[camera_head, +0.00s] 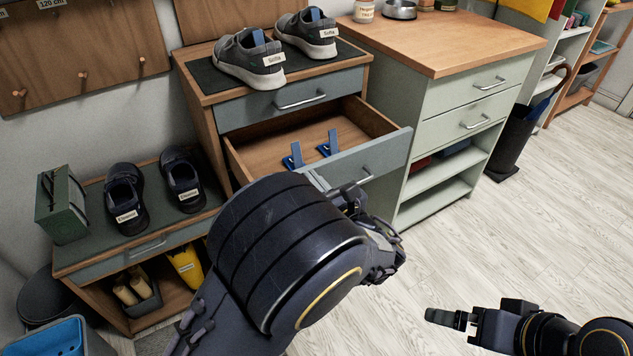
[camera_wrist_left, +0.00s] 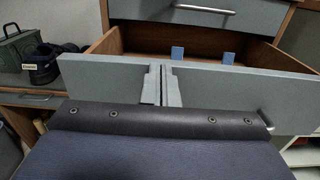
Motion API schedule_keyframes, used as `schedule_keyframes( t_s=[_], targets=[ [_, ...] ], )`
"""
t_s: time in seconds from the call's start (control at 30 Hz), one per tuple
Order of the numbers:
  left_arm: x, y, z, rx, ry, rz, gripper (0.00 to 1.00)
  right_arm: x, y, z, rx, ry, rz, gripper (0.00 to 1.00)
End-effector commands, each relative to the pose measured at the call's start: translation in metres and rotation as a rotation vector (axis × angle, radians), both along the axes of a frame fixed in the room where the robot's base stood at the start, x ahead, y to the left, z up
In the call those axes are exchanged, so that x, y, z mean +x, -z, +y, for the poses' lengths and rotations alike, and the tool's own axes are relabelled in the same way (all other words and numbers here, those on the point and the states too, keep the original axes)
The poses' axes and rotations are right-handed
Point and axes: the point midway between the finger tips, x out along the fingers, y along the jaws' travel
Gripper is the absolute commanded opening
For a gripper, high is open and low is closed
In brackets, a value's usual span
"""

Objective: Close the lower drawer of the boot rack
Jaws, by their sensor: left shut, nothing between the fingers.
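The boot rack (camera_head: 207,117) is a wooden cabinet with grey drawer fronts. Its lower drawer (camera_head: 376,155) is pulled well out, with two blue clip-like items (camera_head: 293,157) inside. Its upper drawer (camera_head: 290,98) is shut. In the left wrist view the lower drawer front (camera_wrist_left: 225,92) spans the picture. My left gripper (camera_wrist_left: 161,86) is shut and empty, its fingertips at the drawer's outer face; whether they touch it I cannot tell. In the head view my left wrist hides most of that gripper. My right gripper (camera_head: 450,318) is over the floor at lower right, away from the drawer.
Grey shoes (camera_head: 250,62) stand on top of the rack. A low bench (camera_head: 90,258) at left carries dark shoes (camera_head: 125,198) and a green box (camera_head: 62,205). A pale green cabinet (camera_head: 455,95) stands close at right. The floor (camera_head: 510,235) at right is clear.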

Motion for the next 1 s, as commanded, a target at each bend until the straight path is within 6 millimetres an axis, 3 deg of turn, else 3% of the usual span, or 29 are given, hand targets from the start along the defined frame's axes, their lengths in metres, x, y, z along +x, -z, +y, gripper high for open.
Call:
schedule_keyframes(
  t_s=[0.6, 0.8, 1.0],
  targets=[
    [0.102, -0.001, 0.076, 0.001, -0.005, 0.001, 0.00, 0.000, -0.024, 0.000, 0.000, 0.000, 0.000, 1.00],
    [0.127, -0.001, 0.093, 0.000, -0.004, 0.000, 0.00, 0.000, -0.026, 0.000, 0.000, 0.000, 0.000, 1.00],
    [0.138, 0.000, 0.102, 0.001, -0.003, 0.001, 0.00, 0.000, -0.027, 0.000, 0.000, 0.000, 0.000, 1.00]
  ],
)
